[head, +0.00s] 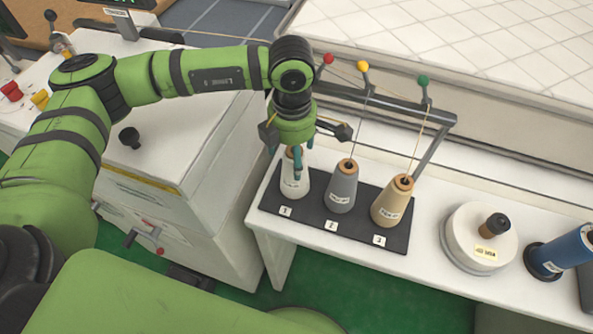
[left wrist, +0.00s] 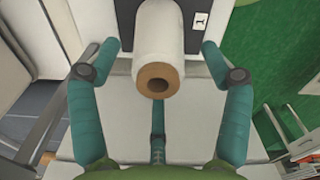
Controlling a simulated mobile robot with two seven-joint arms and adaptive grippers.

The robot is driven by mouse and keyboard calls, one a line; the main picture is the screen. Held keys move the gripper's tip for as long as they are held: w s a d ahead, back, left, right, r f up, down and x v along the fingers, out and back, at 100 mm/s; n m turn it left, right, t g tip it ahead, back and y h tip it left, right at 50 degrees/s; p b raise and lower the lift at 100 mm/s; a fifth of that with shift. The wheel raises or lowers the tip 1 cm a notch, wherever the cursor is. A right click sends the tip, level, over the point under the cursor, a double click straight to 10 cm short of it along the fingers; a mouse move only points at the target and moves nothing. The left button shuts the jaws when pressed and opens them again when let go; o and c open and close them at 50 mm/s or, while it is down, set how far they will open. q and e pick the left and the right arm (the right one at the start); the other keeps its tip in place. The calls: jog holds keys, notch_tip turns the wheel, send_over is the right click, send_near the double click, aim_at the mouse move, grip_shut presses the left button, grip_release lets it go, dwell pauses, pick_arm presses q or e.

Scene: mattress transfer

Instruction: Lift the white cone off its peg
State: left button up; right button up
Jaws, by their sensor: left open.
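The white cone (head: 294,182) stands at position 1 on the black base plate (head: 268,200), left of a grey cone (head: 342,190) and a tan cone (head: 391,204). My left gripper (head: 297,160) points down over the white cone's top, its fingers spread around it. In the left wrist view, the white cone (left wrist: 160,45) shows its brown core end toward me, between the open teal fingers of my left gripper (left wrist: 160,50), with a gap on each side. The peg is hidden inside the cone. My right gripper is not in view.
A rail with red, yellow and green knobs (head: 363,66) stands behind the cones, with thin yarns running from it. A round white scale-like disc (head: 481,236) and a blue spool (head: 567,250) are to the right. A white cabinet (head: 165,150) is at left.

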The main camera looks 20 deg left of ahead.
aim_at(292, 188)
pick_arm(q)
jog(key=shift+w+f+p, duration=0.1)
jog(key=shift+f+p, duration=0.6)
jog(key=shift+f, duration=0.15)
jog(key=shift+d+f+p, duration=0.1)
jog(key=shift+f+p, duration=0.5)
jog(key=shift+f, duration=0.05)
notch_tip(292, 188, down, 3)
jog(key=shift+f+p, duration=0.1)
jog(key=shift+p, duration=0.3)
jog(key=shift+c, duration=1.3)
jog(key=c, duration=1.2)
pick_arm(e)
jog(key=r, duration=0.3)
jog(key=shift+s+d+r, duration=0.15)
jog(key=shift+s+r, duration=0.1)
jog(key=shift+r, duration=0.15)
